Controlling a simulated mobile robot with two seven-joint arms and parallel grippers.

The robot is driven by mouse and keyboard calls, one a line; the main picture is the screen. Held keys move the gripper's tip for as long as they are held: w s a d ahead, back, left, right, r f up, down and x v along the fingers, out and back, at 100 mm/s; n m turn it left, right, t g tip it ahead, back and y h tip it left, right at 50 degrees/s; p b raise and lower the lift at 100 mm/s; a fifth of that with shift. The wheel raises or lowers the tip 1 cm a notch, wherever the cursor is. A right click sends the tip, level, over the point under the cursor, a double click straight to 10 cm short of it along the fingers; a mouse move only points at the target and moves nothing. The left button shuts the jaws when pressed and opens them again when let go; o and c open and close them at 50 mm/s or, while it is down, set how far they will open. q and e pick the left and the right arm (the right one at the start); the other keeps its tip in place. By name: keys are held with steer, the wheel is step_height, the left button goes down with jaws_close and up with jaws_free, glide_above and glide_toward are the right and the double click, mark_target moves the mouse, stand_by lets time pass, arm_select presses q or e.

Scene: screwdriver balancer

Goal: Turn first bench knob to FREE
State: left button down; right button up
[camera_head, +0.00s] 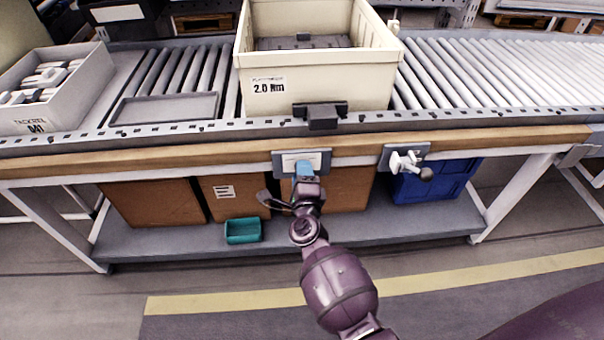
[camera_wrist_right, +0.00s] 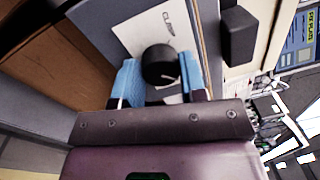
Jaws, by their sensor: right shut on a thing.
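The first bench knob (camera_wrist_right: 160,65) is a round black knob with a light pointer line. It stands on a white card on a grey plate, seen in the wrist view. The card's lettering is only partly readable, and I cannot tell which mark the pointer is on. My right gripper (camera_wrist_right: 159,78) is shut on the knob, with one blue finger on each side of it. In the head view my right gripper (camera_head: 305,172) is at the grey plate (camera_head: 281,161) on the bench's front edge and hides the knob. My left gripper is not in view.
A second plate (camera_head: 387,152) with a white handle (camera_head: 404,162) is to the right on the same edge. Above are a black block (camera_head: 322,118) and a cream crate (camera_head: 330,88) on rollers. A teal bin (camera_head: 243,231) and blue crate (camera_head: 430,183) sit below.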

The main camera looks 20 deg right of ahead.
steer(key=o, duration=0.9)
steer(key=shift+s, duration=0.1)
steer(key=v, duration=0.7)
steer(key=shift+s+p, duration=0.2)
steer(key=shift+p, duration=0.2)
